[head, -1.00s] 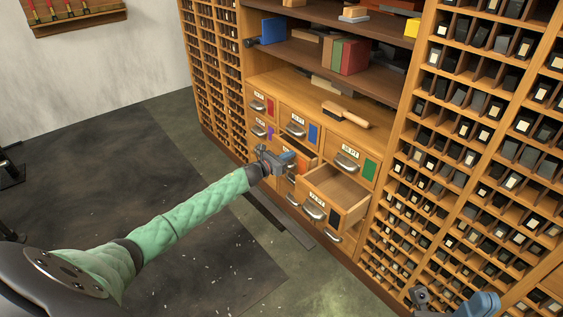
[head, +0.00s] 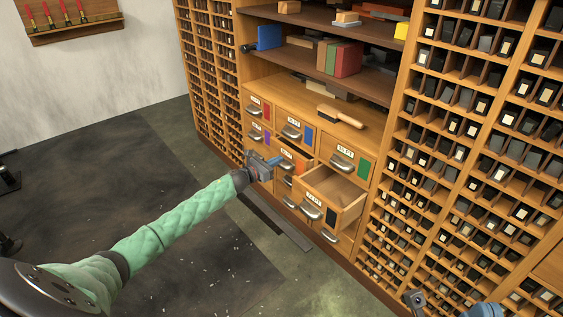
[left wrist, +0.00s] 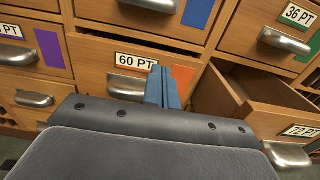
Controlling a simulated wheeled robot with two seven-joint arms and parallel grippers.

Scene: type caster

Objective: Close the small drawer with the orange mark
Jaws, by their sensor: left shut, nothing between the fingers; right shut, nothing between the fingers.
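The small drawer marked 60 PT with an orange mark (left wrist: 184,78) is in the middle of the cabinet. A dark gap above its front shows it slightly pulled out. In the head view its front (head: 300,164) is partly hidden by my left gripper (head: 277,159). That gripper is shut and empty, and its blue fingertips (left wrist: 164,72) are in front of the drawer face, between label and orange mark. I cannot tell whether they touch it. My right gripper (head: 482,310) is shut, cut off at the lower right edge, away from the drawers.
The 72 PT drawer (head: 335,187) to the right stands wide open and empty. Other drawers, such as 36 PT (head: 345,155), look shut. A wooden-handled brush (head: 340,117) lies on the ledge above. Type racks (head: 470,150) flank the drawers.

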